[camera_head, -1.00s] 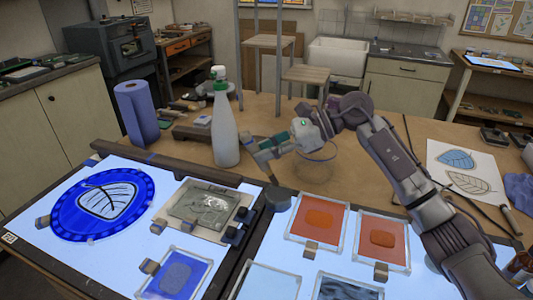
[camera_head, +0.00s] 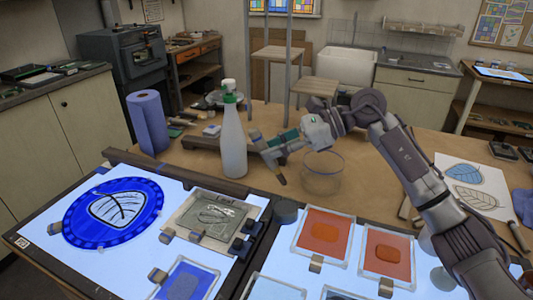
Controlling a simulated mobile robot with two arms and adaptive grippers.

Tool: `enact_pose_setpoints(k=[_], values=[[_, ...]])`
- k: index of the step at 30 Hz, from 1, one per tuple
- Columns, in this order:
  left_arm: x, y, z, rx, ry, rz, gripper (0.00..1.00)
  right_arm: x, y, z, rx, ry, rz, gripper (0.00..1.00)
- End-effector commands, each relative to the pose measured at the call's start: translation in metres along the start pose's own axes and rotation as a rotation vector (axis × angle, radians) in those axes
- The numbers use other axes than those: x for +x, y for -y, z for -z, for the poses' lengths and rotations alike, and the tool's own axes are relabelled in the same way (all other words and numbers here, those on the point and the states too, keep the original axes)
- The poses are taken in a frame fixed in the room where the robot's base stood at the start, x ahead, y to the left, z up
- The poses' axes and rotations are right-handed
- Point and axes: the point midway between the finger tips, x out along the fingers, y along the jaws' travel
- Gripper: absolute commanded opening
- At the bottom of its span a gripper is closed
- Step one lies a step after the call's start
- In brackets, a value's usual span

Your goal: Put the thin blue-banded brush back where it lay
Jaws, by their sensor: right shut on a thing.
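My right gripper (camera_head: 267,150) is above the wooden table, between the white spray bottle (camera_head: 233,142) and the clear glass jar (camera_head: 322,172). It is shut on a thin stick-like piece, which I take for the brush (camera_head: 279,174). The brush slants down to the right and ends in a dark tip. Its blue band cannot be made out at this size. The lower end appears to be above the table, but the gap is hard to judge. My left gripper is not in view.
Light panels hold a blue leaf plate (camera_head: 113,213), a framed grey piece (camera_head: 213,216) and orange glass tiles (camera_head: 323,234). A blue roll (camera_head: 147,122) stands at the back left. A dark wooden block (camera_head: 202,143) lies behind the bottle. Leaf drawings (camera_head: 472,185) lie at the right.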

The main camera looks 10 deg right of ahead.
Motion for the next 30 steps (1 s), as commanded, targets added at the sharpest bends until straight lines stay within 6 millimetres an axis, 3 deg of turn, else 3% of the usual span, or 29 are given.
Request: enact_pose_setpoints(k=[1, 18, 30], values=[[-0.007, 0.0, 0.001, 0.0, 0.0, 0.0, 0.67, -0.005, 0.001, -0.01, -0.003, 0.001, 0.002, 0.0], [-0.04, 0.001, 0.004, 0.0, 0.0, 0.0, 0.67, -0.034, 0.004, -0.072, 0.0, 0.0, 0.0, 0.0], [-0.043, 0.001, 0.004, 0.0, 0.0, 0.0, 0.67, -0.038, 0.004, -0.08, 0.001, 0.0, 0.0, 0.0]])
